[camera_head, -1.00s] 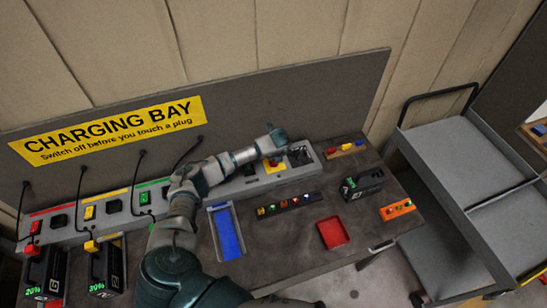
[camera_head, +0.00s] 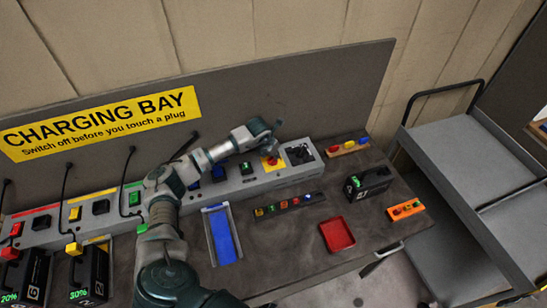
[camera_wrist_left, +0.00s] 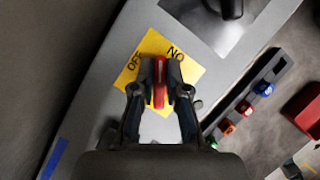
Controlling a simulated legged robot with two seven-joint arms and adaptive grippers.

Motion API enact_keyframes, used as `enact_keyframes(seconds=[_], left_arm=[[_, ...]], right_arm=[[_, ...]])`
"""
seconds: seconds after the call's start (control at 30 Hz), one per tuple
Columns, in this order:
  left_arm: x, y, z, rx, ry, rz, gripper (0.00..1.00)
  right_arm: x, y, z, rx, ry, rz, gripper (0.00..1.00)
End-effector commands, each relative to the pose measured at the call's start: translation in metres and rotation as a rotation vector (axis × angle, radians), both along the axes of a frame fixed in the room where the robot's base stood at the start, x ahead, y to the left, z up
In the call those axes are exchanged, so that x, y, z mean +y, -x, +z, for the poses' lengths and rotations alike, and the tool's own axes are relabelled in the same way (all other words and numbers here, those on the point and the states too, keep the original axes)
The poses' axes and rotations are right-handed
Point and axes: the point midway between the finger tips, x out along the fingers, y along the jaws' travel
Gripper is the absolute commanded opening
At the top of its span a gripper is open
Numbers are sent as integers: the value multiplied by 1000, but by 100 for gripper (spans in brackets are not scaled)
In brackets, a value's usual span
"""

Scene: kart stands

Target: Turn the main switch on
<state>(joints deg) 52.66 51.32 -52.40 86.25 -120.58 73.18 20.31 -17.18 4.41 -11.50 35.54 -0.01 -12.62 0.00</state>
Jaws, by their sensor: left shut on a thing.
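The main switch is a red rotary handle (camera_wrist_left: 160,68) on a yellow plate (camera_wrist_left: 138,74) marked OFF and ON. In the head view the red and yellow switch (camera_head: 271,161) sits near the right end of the grey panel. My left gripper (camera_wrist_left: 160,82) is shut on the red handle, one finger on each side. The handle's upper end lies between the OFF and ON labels in the left wrist view; I cannot tell its exact setting. My left gripper also shows above the switch in the head view (camera_head: 266,136). My right gripper is not in view.
A black socket block (camera_head: 300,154) lies right of the switch. Coloured rocker switches and cables line the panel's left. The bench holds a blue tray (camera_head: 224,238), a red tray (camera_head: 337,235), an indicator strip (camera_head: 290,203) and a black battery (camera_head: 368,184). A grey cart (camera_head: 460,165) stands at right.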

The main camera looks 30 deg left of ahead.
Motion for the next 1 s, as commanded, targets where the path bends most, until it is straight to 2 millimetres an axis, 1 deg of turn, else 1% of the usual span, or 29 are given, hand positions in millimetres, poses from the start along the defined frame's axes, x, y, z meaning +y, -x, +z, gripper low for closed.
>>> enact_keyframes(seconds=[0.03, 0.1, 0.5, 0.7, 1.0], left_arm=[[1, 0, -5, 2, -1, -41, 0], [1, 1, -5, 3, -1, -107, 0], [-1, 1, -4, 5, -3, -431, 0], [-2, 2, -4, 6, -3, -531, 0], [-2, 3, -3, 8, -4, -596, 0]], right_arm=[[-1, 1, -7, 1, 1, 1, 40], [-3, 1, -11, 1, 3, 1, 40], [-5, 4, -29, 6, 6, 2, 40], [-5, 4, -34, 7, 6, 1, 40], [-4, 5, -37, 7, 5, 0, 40]])
